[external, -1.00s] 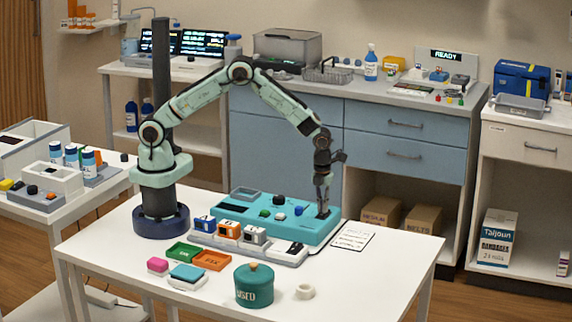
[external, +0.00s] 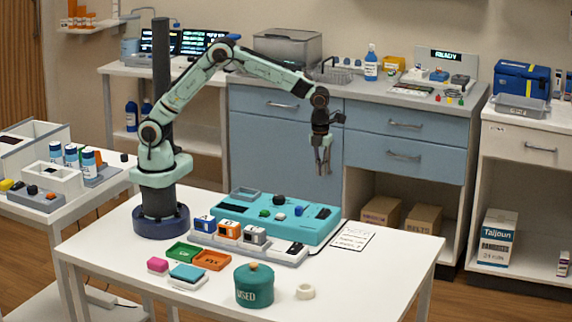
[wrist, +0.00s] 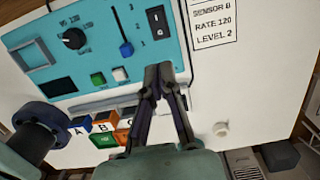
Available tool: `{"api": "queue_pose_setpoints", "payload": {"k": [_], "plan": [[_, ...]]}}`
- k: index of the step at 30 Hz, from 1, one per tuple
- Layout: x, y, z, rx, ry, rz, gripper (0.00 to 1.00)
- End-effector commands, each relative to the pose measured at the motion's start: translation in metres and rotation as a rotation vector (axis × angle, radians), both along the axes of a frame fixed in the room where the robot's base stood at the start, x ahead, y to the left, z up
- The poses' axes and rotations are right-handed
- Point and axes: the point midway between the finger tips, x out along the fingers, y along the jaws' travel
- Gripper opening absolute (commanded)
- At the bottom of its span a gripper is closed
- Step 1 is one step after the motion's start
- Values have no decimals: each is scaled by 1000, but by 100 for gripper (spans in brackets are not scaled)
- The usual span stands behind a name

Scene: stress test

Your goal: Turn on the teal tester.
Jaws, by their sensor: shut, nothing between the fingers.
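The teal tester (external: 330,232) lies flat on the white table. In the wrist view the teal tester (wrist: 90,22) shows a black rocker switch (wrist: 158,22) marked I and 0, a black knob (wrist: 74,38), a blue slider (wrist: 126,48), a green button (wrist: 98,79), a white button (wrist: 119,74) and a dark screen (wrist: 62,87). I cannot tell which way the rocker is tipped. My gripper (external: 323,171) is shut and empty, raised above the tester's right end and apart from it. In the wrist view the closed fingertips (wrist: 163,72) cover part of the tester's front edge.
A printed card (external: 353,236) lies right of the tester, reading SENSOR B, RATE 120, LEVEL 2. A grey holder (external: 290,258) with blue, orange and white blocks stands in front. Green and orange trays, a teal USED jar (external: 254,288) and a white ring (external: 306,292) are nearer the front.

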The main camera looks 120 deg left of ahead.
Motion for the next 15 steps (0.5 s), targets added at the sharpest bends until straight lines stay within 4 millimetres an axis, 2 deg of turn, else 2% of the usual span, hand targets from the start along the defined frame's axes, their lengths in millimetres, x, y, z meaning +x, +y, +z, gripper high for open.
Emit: {"api": "queue_pose_setpoints", "payload": {"k": [3,6,15], "plan": [[0,-2,16,1,-1,1,0],[0,-3,22,1,0,2,0],[0,-3,25,0,1,2,0]]}}
